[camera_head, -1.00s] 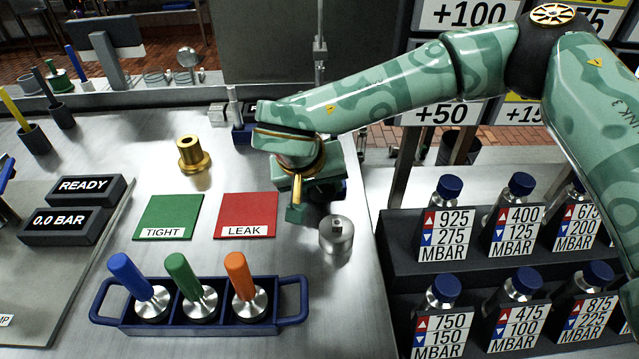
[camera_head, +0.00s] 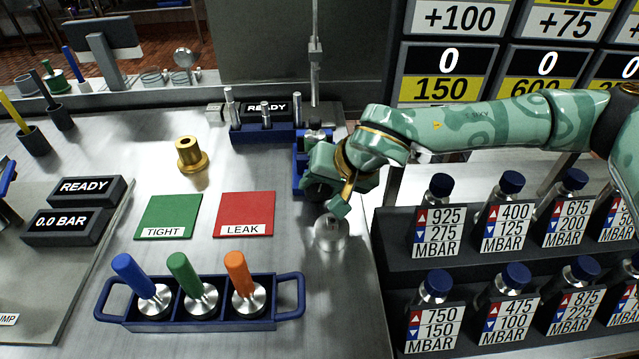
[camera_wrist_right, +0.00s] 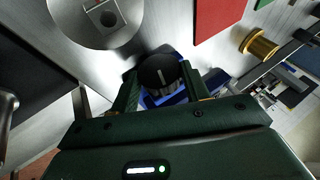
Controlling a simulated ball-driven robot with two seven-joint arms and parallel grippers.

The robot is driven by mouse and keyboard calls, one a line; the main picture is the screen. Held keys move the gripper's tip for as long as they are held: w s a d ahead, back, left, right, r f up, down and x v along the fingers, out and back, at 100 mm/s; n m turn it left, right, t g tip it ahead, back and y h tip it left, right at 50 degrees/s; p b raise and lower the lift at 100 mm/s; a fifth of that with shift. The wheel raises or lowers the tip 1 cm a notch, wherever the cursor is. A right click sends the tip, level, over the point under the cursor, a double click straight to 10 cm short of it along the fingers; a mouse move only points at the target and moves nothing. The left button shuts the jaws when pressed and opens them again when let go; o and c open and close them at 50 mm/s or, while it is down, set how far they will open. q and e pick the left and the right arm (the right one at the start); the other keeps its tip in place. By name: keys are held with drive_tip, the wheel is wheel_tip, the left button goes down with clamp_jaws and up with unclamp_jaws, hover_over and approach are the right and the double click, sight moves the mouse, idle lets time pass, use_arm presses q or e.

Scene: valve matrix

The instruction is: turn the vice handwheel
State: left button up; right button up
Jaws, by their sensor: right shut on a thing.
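The blue vice (camera_head: 299,176) stands near the right edge of the metal bench, partly hidden by my right gripper. Its handwheel is a dark ribbed knob with a pale index line, seen in the right wrist view (camera_wrist_right: 158,72). My right gripper (camera_head: 322,187) is at the near side of the vice. In the wrist view its two fingers (camera_wrist_right: 164,88) sit on either side of the handwheel, and it is shut on it. In the head view the gripper mostly covers the handwheel. My left gripper is not in view.
A silver cylinder (camera_head: 331,236) stands close in front of my right gripper. The red LEAK pad (camera_head: 246,210) and green TIGHT pad (camera_head: 168,213) lie to the left. A blue rack (camera_head: 262,132) is behind. Bottles on dark shelves (camera_head: 395,222) stand right.

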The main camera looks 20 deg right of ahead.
drive_tip(key=shift+d+f+m+t+y+b, duration=0.15)
drive_tip(key=shift+f+y+b, duration=0.05)
drive_tip(key=shift+y+b, duration=0.2)
drive_tip(key=shift+d+f+m+t+y+b, duration=0.15)
drive_tip(key=shift+f+y+b, duration=0.1)
drive_tip(key=shift+y, duration=0.25)
drive_tip(key=y+b, duration=0.1)
drive_tip(key=t+y+b, duration=0.1)
drive_tip(key=b, duration=0.1)
drive_tip(key=shift+d+f+m+y+b, duration=0.1)
drive_tip(key=shift+f+m+y+b, duration=0.2)
drive_tip(key=shift+y, duration=0.1)
drive_tip(key=shift+s+d+r+t+y+b, duration=0.1)
drive_tip(key=shift+t+y+b, duration=0.4)
drive_tip(key=shift+y+b, duration=0.45)
use_arm(q)
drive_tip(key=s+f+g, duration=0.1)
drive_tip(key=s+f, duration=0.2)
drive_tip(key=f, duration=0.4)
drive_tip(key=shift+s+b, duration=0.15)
drive_tip(key=shift+b, duration=0.15)
use_arm(e)
drive_tip(key=shift+r+m, duration=0.1)
drive_tip(key=shift+m, duration=0.2)
drive_tip(key=shift+r, duration=0.1)
drive_tip(key=o, duration=1)
